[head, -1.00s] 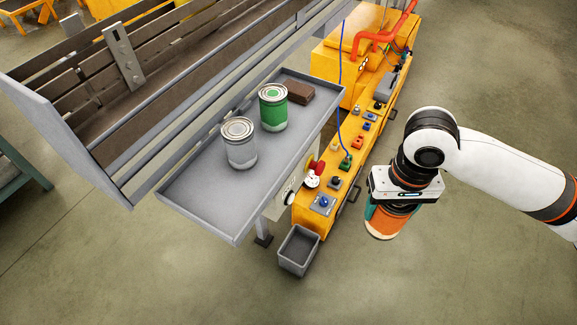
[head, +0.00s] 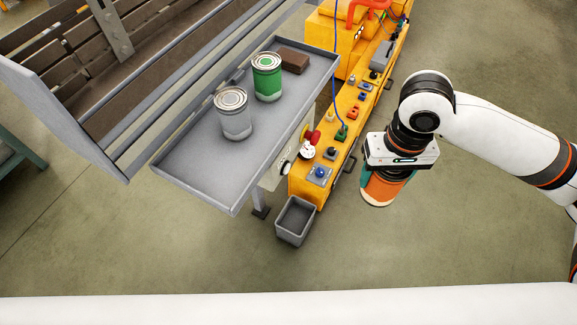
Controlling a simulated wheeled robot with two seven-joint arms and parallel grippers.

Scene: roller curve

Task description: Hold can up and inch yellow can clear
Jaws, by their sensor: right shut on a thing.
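My right gripper (head: 398,165) is on the right, over open floor and to the right of the yellow control cabinet. It is shut on an orange can (head: 384,191) with a teal part and a pale lower rim, held below the gripper body. The fingertips are mostly hidden. A silver-grey can (head: 233,115) and a green can (head: 267,78) stand upright and apart on the grey tray table (head: 185,165). I see no plainly yellow can. My left gripper is out of view.
A brown block (head: 293,61) lies behind the green can. The yellow cabinet (head: 304,188) carries several buttons, and a red knob (head: 313,137) is at the tray's right side. A grey bin (head: 295,222) stands on the floor. A slatted conveyor (head: 70,62) is at left.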

